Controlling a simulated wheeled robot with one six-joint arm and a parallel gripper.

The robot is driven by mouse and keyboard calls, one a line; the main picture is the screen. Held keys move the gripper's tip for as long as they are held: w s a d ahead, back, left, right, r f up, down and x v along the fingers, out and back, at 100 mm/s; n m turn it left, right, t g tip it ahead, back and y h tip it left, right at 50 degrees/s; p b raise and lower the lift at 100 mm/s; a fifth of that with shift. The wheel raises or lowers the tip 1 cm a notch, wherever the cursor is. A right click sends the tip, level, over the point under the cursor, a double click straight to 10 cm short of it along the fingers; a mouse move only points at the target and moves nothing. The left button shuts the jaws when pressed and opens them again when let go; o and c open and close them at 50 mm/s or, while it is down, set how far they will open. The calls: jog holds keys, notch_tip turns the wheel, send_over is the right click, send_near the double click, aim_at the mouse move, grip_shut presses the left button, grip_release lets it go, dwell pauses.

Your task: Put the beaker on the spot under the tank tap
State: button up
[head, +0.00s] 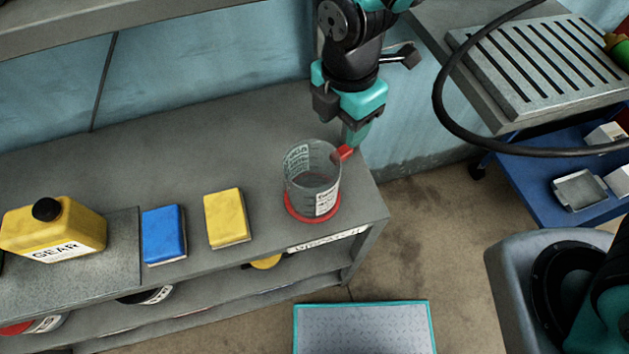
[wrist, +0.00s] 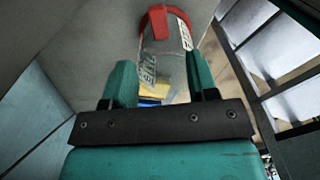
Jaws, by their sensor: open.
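The beaker (head: 314,177) is clear, with printed markings and red around its bottom. It stands upright near the right end of the grey bench, and a small red part shows at its upper right. My gripper (head: 353,133) is just behind it on the right, pointing down; it is open. In the wrist view the beaker (wrist: 164,62) appears ahead of and between the two teal fingers of my gripper (wrist: 161,70). I cannot tell whether they touch it. The tank, its tap and the spot under it are not identifiable in these views.
A yellow sponge (head: 226,218), a blue sponge (head: 164,234) and a yellow GEAR can (head: 52,230) stand left of the beaker on the bench (head: 235,140). A slatted grey surface (head: 540,70) and black hose (head: 443,105) are at right. Floor lies between.

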aim_at(339, 153)
notch_tip(339, 153, down, 9)
jog(key=shift+r+p, duration=0.1)
jog(key=shift+p, duration=0.3)
grip_shut()
jog(key=shift+r+b, duration=0.3)
jog(key=shift+r, duration=0.45)
jog(key=shift+r+b, duration=0.35)
jog(key=shift+r, duration=0.6)
jog(key=s+d+b, duration=0.2)
jog(key=s+b, duration=0.5)
jog(key=s, duration=0.1)
jog(key=s+d+b, duration=0.3)
jog(key=s+b, duration=0.5)
jog(key=s, duration=0.1)
jog(key=shift+s, duration=0.3)
